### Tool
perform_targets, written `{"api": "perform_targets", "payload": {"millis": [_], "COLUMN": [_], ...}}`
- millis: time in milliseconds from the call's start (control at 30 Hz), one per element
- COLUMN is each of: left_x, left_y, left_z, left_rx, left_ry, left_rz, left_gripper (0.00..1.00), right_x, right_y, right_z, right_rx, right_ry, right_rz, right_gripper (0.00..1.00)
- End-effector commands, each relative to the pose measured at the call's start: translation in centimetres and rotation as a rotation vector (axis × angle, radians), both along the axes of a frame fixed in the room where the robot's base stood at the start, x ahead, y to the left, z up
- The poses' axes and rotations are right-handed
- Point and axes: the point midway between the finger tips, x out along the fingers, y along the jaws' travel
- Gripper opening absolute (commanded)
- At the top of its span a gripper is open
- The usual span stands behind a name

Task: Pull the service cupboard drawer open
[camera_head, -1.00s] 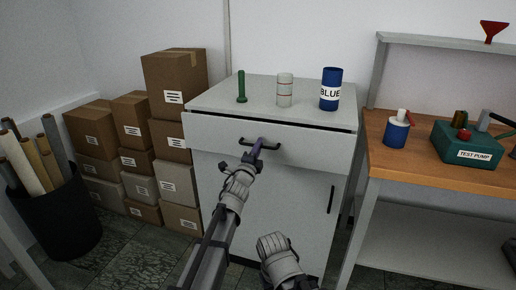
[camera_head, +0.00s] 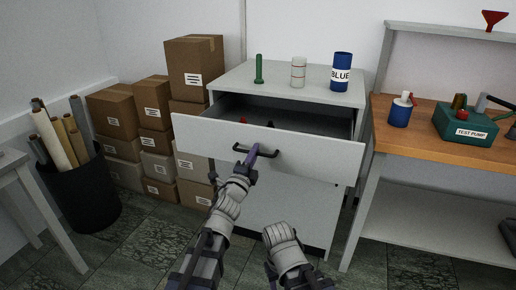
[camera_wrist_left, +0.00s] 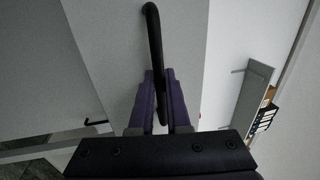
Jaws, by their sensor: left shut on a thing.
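The white service cupboard (camera_head: 284,216) stands in the middle of the head view. Its top drawer (camera_head: 214,138) is pulled well out, and the dark inside shows with a few small items, one red. My left gripper (camera_head: 251,158) is shut on the black drawer handle (camera_head: 270,153). In the left wrist view the purple fingers (camera_wrist_left: 162,98) lie on both sides of the handle bar (camera_wrist_left: 153,45). My right arm (camera_head: 284,250) is low in front of the cupboard; its fingers cannot be made out.
A green cylinder (camera_head: 259,69), a clear jar (camera_head: 298,72) and a blue can (camera_head: 341,72) stand on the cupboard top. Cardboard boxes (camera_head: 195,67) are stacked at left, beside a black bin of rolls (camera_head: 83,195). A wooden-topped bench (camera_head: 420,137) is at right.

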Motion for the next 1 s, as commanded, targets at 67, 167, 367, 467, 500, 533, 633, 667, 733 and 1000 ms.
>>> {"api": "perform_targets", "payload": {"millis": [67,167,367,467,500,533,633,667,733,1000], "left_x": [-0.55,-0.84,-1.02,-1.02,-1.01,-1.01,-1.01,-1.01,-1.01,-1.03], "left_y": [0.19,0.29,0.37,0.37,0.37,0.37,0.37,0.36,0.36,0.36], "left_z": [-0.02,-0.02,-0.01,-0.01,-0.01,-0.01,-0.01,-0.01,-0.01,0.0], "left_rx": [0.0,0.0,0.0,0.0,0.0,0.0,0.0,0.0,0.0,0.0], "left_ry": [0.0,0.0,0.0,0.0,0.0,0.0,0.0,0.0,0.0,0.0], "left_rz": [0.001,0.001,0.001,0.001,0.001,0.001,0.001,0.001,0.001,0.0], "left_gripper": [0.0,0.0,0.0,0.0,0.0,0.0,0.0,0.16,0.24,0.27], "right_x": [0.0,0.0,0.0,0.0,0.0,0.0,0.0,0.0,0.0,0.0], "right_y": [0.0,0.0,0.0,0.0,0.0,0.0,0.0,0.0,0.0,0.0], "right_z": [-0.01,0.0,0.0,0.0,0.0,0.0,0.0,-0.01,-0.01,-0.01], "right_rx": [0.0,0.0,0.0,0.0,0.0,0.0,0.0,0.0,0.0,0.0], "right_ry": [0.0,0.0,0.0,0.0,0.0,0.0,0.0,0.0,0.0,0.0], "right_rz": [0.0,0.0,0.0,0.0,0.0,0.0,0.0,0.0,0.0,0.0], "right_gripper": [0.5,0.5,0.5,0.5,0.5,0.5,0.5,0.5,0.5,0.5]}}
